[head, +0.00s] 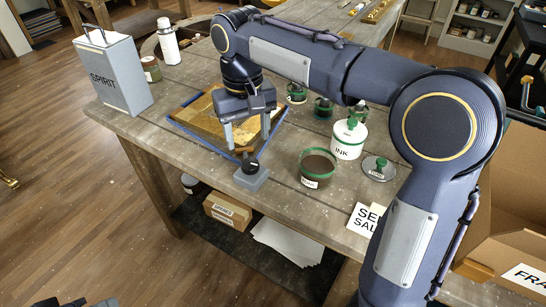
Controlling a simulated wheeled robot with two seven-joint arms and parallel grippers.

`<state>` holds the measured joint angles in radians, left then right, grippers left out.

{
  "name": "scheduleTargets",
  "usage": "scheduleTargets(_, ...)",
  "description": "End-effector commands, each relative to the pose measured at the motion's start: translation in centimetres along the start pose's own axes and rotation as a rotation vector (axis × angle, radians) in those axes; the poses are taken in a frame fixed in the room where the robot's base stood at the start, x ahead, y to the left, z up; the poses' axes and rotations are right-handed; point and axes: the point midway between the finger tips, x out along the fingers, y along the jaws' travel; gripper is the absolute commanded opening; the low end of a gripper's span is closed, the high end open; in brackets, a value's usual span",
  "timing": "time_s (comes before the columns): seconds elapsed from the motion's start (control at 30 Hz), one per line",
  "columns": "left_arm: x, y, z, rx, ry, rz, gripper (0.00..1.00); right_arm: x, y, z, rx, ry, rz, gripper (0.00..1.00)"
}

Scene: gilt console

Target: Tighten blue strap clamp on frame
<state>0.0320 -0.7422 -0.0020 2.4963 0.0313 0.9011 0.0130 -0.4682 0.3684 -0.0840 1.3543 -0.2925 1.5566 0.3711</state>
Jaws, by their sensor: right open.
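The gilt frame (203,124) lies flat on the wooden workbench. The blue strap (205,144) runs around its outside. The strap's grey clamp body with a black knob (250,173) sits at the frame's near corner. My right gripper (248,144) points down over the near right part of the frame, just above and behind the knob in the picture. Its two fingers are apart with nothing visible between them. My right arm hides part of the frame's far side. Dark parts at the bottom left edge may be my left gripper (88,302); its fingers cannot be made out.
On the bench (290,200), a SPIRIT can (115,76), a white flask (168,42) and a small jar (151,69) stand left.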

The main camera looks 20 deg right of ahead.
Motion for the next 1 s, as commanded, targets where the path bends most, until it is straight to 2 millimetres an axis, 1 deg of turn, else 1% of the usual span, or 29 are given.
scheduleTargets(0.17,0.3,-0.1,0.2,0.000,0.000,0.000,0.36,2.0,-0.2,0.0,-0.014,-0.004,0.002,0.59)
scheduleTargets(0.4,0.7,-0.3,0.3,0.000,0.000,0.000,0.36,5.8,-0.2,0.0,-0.012,-0.003,0.001,0.59)
scheduleTargets(0.5,0.8,-0.4,0.4,0.000,0.000,0.000,0.36,6.9,-0.1,0.0,-0.011,-0.002,0.001,0.59)
scheduleTargets(0.63,0.8,-0.4,0.4,0.000,0.000,0.000,0.36,7.6,-0.1,0.0,-0.010,-0.001,0.001,0.59)
scheduleTargets(0.87,0.8,-0.4,0.4,0.000,0.000,0.000,0.36,7.7,-0.1,0.0,-0.010,0.000,0.000,0.59)
scheduleTargets(0.9,0.8,-0.4,0.4,0.000,0.000,0.000,0.36,7.7,-0.1,0.0,-0.010,0.000,0.000,0.57)
scheduleTargets(1.0,0.8,-0.4,0.4,0.000,0.000,0.000,0.36,7.7,-0.1,0.0,-0.010,0.000,0.000,0.44)
